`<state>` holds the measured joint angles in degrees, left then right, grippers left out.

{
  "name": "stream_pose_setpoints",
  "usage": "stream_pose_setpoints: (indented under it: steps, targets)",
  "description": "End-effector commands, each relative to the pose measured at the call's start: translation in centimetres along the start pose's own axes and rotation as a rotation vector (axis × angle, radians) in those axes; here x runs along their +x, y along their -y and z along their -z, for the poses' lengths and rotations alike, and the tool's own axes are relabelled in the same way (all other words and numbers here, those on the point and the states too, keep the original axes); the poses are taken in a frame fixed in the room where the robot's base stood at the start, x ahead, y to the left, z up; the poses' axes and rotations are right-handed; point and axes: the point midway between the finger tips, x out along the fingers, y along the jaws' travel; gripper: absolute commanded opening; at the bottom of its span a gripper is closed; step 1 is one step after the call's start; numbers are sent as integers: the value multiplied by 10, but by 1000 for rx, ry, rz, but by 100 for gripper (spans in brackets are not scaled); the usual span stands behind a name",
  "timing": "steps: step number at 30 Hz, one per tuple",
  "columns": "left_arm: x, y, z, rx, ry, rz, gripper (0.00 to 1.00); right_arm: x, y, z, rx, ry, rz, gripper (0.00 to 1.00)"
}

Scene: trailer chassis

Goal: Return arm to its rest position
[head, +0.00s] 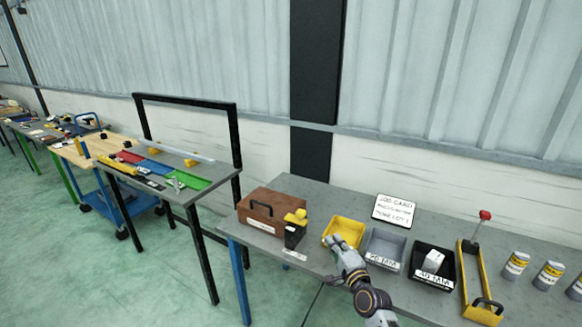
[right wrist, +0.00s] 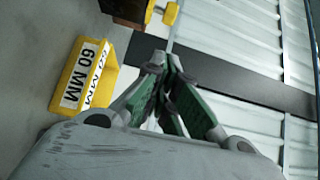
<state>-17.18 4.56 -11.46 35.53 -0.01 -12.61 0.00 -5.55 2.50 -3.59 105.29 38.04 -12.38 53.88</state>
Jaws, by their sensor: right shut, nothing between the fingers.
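My right gripper (head: 338,243) is in front of the yellow bin (head: 348,228) on the grey workbench in the head view, covering part of that bin. In the right wrist view its fingers (right wrist: 172,62) are closed together with nothing between them. The yellow bin, labelled 60 MM, shows to the left of the fingers in the right wrist view (right wrist: 85,75), apart from them. My right arm comes up from the bottom of the head view. My left gripper is not in view.
A grey bin (head: 385,247) and a black bin (head: 433,265) with a white block stand right of the yellow bin. A brown toolbox (head: 268,208) stands left. A yellow frame tool (head: 472,285) and several cans (head: 515,264) are farther right. A job card (head: 393,210) stands behind.

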Motion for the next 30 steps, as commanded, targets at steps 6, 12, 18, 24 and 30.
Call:
stream_pose_setpoints:
  steps: [6, 12, 18, 24, 30]
  targets:
    - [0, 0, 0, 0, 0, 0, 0, -14, -12, -15, -114, 55, -73, 0]
    - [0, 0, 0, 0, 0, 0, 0, -42, -35, -36, -317, 156, -200, 0]
    - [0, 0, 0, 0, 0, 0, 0, -79, -59, -53, -532, 270, -336, 0]
    - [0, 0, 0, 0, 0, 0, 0, -121, -80, -61, -735, 389, -471, 0]
    - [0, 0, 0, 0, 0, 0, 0, -168, -98, -63, -923, 515, -606, 0]
